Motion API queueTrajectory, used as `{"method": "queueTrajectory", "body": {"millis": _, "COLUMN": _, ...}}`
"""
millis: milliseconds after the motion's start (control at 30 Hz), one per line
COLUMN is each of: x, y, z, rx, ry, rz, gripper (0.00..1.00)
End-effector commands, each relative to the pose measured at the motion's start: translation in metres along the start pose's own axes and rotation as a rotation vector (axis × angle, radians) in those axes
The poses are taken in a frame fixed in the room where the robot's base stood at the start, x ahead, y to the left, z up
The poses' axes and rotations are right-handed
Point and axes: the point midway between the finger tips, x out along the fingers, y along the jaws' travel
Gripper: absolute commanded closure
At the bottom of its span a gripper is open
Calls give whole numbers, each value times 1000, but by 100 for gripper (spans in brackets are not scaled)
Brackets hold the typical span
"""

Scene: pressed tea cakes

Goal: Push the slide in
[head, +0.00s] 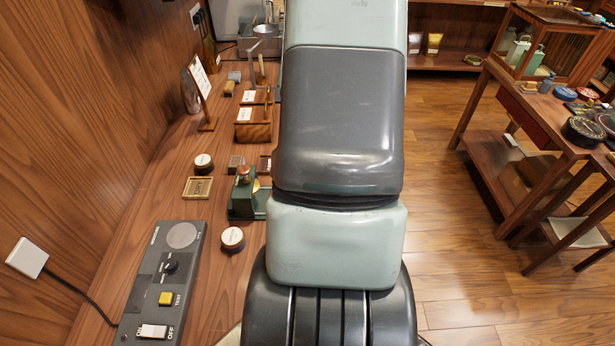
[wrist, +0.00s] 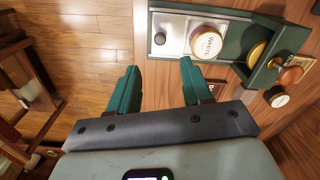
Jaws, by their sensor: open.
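A round tin with a white lid reading "WHITE" (wrist: 207,41) rests on the slide. My gripper (wrist: 160,72) is open and empty, its green fingers apart, just below the slide's left end in the picture. In the head view the press (head: 243,201) is partly hidden behind my arm, and the slide cannot be made out.
A white-topped tin (head: 232,238) stands beside the press, and another tin (head: 203,162) stands behind. A grey switch panel (head: 165,280) lies at the bench's near left. A wooden caddy (head: 254,128) and a sign stand (head: 203,95) are farther back.

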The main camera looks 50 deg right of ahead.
Motion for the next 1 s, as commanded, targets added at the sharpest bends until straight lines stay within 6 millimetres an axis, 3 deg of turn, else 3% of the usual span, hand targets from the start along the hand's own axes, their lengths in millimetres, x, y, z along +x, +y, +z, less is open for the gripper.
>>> {"method": "queueTrajectory", "body": {"millis": 600, "x": 96, "y": 0, "z": 1, "rx": -1, "ry": -3, "rz": -1, "gripper": 51}}
{"method": "queueTrajectory", "body": {"millis": 1000, "x": 107, "y": 0, "z": 0, "rx": 0, "ry": -1, "rz": 0, "gripper": 51}}
